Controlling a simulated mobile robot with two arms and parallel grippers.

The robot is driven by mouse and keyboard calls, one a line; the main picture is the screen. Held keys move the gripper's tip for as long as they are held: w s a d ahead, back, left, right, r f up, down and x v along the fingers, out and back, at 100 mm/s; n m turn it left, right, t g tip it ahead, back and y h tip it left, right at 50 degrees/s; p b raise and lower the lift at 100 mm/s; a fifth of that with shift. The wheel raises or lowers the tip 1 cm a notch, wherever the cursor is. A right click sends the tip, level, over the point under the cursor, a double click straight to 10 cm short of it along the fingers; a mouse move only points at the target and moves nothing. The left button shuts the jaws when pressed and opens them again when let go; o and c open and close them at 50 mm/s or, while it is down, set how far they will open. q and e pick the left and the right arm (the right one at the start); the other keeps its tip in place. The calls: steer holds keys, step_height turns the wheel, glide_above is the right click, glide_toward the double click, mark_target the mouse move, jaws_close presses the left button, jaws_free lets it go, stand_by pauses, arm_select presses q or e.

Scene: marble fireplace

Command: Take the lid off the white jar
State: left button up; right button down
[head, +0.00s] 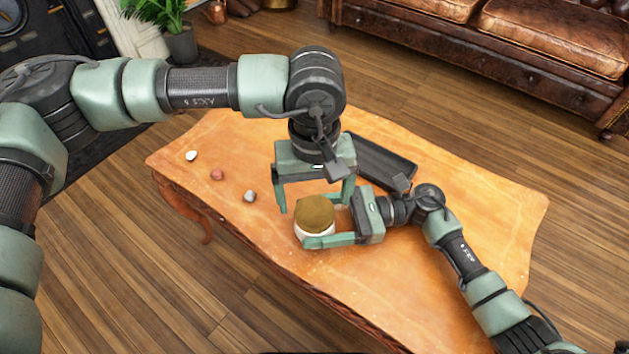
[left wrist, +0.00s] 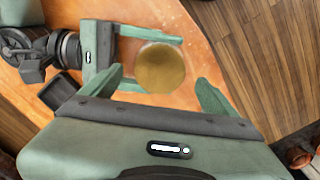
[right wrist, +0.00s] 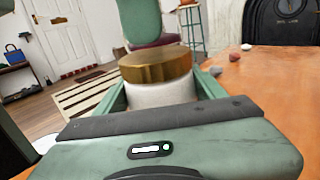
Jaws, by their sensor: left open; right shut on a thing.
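The white jar (head: 313,236) stands upright on the wooden table with its gold-brown lid (head: 315,213) on top. In the right wrist view the white jar body (right wrist: 161,94) sits between my right fingers, below the lid (right wrist: 156,64). My right gripper (head: 305,222) is shut on the jar body from the side. My left gripper (head: 316,203) is open and points down above the jar. In the left wrist view the round lid (left wrist: 160,68) shows beyond and between the spread left fingers, which do not touch it. The jar's far side is hidden.
A dark open tray (head: 382,160) lies on the table (head: 440,270) behind the grippers. Several small stones, such as a reddish one (head: 217,174) and a grey one (head: 250,196), lie to the left.

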mark_target(314, 211)
arm_select(q)
steer(key=shift+f, duration=1.75)
steer(key=c, duration=1.5)
steer(key=shift+o, duration=0.2)
steer(key=n, duration=0.6)
steer(key=shift+n, duration=0.4)
steer(key=n, duration=0.4)
steer(key=shift+s, duration=0.1)
steer(key=n, duration=1.1)
steer(key=shift+n, duration=0.4)
steer(key=shift+r, duration=0.2)
